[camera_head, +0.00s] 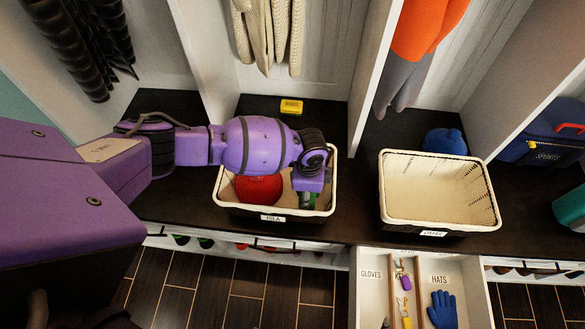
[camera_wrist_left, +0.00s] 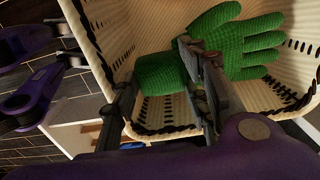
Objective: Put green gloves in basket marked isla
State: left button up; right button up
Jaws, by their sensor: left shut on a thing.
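The gripper is shut on a green glove (camera_wrist_left: 245,42), of which a small green bit also shows at the basket's front right in the head view. In the left wrist view, the glove lies across the finger pads (camera_wrist_left: 196,62), inside the cream basket walls. Whether it touches the basket floor is unclear.
A red item (camera_head: 258,188) lies in the ISLA basket. A second, empty-looking cream basket (camera_head: 436,226) stands to the right. Below it is an open drawer with labels GLOVES and HATS, holding a blue glove (camera_head: 442,309). A yellow box (camera_head: 291,106) sits behind; dividers flank the cubby.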

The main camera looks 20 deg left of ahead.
pick_arm(q)
jog(key=shift+f, duration=0.25)
jog(key=o, duration=1)
jog(key=shift+w, duration=0.1)
jog(key=shift+o, duration=0.4)
pick_arm(e)
jog(key=shift+s+d+f, duration=0.1)
jog(key=shift+s+f, duration=0.25)
jog(key=shift+s, duration=0.25)
pick_arm(q)
jog(key=shift+r, duration=0.1)
pick_arm(e)
jog(key=shift+s, duration=0.1)
